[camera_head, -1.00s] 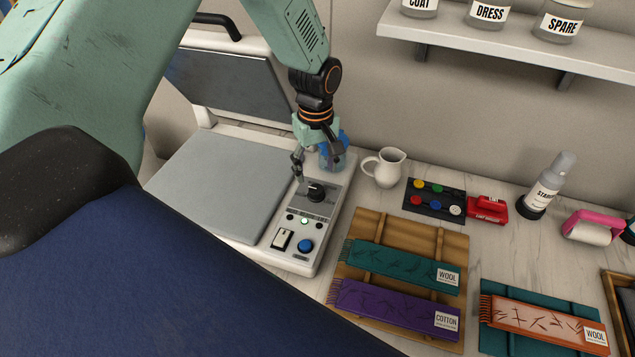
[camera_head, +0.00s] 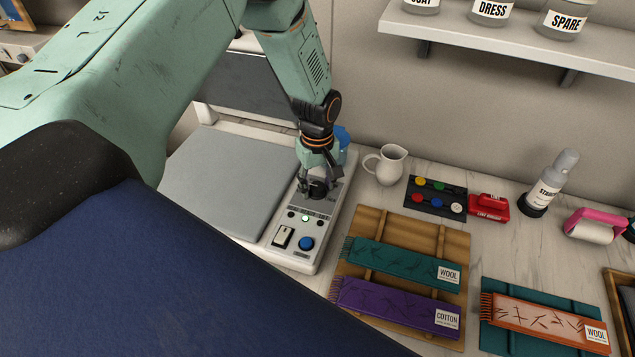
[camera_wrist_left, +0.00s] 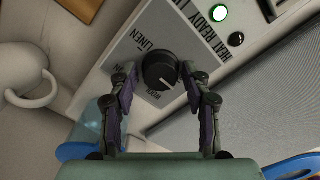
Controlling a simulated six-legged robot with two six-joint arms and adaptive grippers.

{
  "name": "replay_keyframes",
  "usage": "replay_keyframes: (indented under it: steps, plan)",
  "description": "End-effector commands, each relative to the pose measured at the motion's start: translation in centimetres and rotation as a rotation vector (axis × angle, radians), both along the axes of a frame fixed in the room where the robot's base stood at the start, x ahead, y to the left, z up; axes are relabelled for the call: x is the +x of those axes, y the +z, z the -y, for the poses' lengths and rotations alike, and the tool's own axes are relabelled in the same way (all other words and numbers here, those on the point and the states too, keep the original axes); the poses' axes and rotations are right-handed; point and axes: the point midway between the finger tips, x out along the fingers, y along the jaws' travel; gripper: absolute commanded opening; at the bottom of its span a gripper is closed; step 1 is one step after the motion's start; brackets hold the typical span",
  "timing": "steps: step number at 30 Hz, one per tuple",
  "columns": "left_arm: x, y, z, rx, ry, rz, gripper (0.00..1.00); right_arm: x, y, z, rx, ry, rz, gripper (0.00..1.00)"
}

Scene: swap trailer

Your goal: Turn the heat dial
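The heat dial (camera_head: 318,189) is a round black knob on the control panel of the white press (camera_head: 328,250). My left gripper (camera_head: 317,186) points down over the dial. In the left wrist view its two fingers (camera_wrist_left: 160,85) stand apart on either side of the dial, with small gaps visible. A lit green light (camera_wrist_left: 219,13) sits by the HEAT READY text. My right gripper is not in view.
The panel also has a blue button (camera_head: 307,243) and a rocker switch (camera_head: 283,237). A white jug (camera_head: 390,165) stands close to the right of the press. Wooden rack (camera_head: 372,222) with folded cloths lies in front. A shelf (camera_head: 500,40) hangs above.

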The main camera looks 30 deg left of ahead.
Motion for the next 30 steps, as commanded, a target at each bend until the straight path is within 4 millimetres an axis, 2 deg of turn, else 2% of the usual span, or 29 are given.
replay_keyframes:
  steps: [2, 13, 23, 30]
  plan:
    - [-0.02, 0.0, 0.0, 0.0, 0.0, 0.0, 0.39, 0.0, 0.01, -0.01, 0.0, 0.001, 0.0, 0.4]
    - [-0.14, -0.04, 0.06, -0.001, 0.001, -0.004, 0.07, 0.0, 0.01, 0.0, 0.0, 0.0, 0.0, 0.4]
    - [-0.14, -0.05, 0.01, 0.0, -0.028, -0.004, 0.07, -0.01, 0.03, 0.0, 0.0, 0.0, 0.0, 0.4]
    - [-0.12, -0.06, 0.01, -0.001, -0.158, -0.003, 0.07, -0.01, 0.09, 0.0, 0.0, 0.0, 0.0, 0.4]
